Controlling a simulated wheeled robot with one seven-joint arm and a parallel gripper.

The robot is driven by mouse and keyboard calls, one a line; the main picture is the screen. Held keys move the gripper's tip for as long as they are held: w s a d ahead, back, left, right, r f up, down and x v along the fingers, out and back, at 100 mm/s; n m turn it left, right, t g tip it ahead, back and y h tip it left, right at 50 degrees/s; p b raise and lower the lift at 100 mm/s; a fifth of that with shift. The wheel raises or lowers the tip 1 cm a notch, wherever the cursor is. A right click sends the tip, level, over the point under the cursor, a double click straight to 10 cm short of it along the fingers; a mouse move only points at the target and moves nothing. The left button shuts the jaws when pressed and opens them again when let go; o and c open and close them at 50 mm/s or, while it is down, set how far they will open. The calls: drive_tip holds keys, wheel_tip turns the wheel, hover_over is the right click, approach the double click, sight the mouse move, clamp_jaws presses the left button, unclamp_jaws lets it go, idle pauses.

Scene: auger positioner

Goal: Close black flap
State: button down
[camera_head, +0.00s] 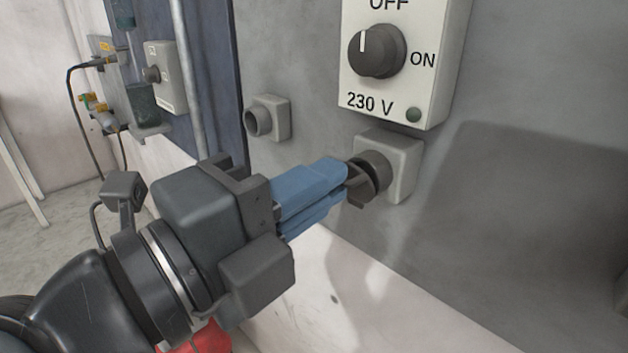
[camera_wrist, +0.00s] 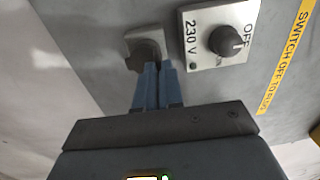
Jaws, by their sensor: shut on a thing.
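The black flap (camera_head: 359,195) is at the front of a light grey wall socket box (camera_head: 405,165), beside its round dark collar. My gripper (camera_head: 345,178) has blue fingers, drawn close together and shut on the flap at the socket's left side. The fingertips hide part of the flap, and its exact angle is hard to tell. In the wrist view the dark flap (camera_wrist: 142,54) lies at the fingertips (camera_wrist: 158,68), in front of the grey socket box (camera_wrist: 147,36).
Just above the socket is a white switch box (camera_head: 395,60) with a black knob and 230 V label. A second grey socket (camera_head: 275,117) is on the wall to the left. The grey panel (camera_head: 530,200) to the right is clear. A yellow warning strip (camera_wrist: 290,55) shows in the wrist view.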

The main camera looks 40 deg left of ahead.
drive_tip(key=r+g+p, duration=0.1)
drive_tip(key=p, duration=0.3)
drive_tip(key=w+g+p, duration=0.1)
drive_tip(key=p, duration=0.3)
drive_tip(key=shift+r+g, duration=0.35)
drive_tip(key=shift+g, duration=0.05)
drive_tip(key=shift+w+f+p, duration=0.1)
drive_tip(key=shift+p, duration=0.3)
drive_tip(key=shift+f, duration=0.1)
drive_tip(key=c, duration=1.3)
unclamp_jaws()
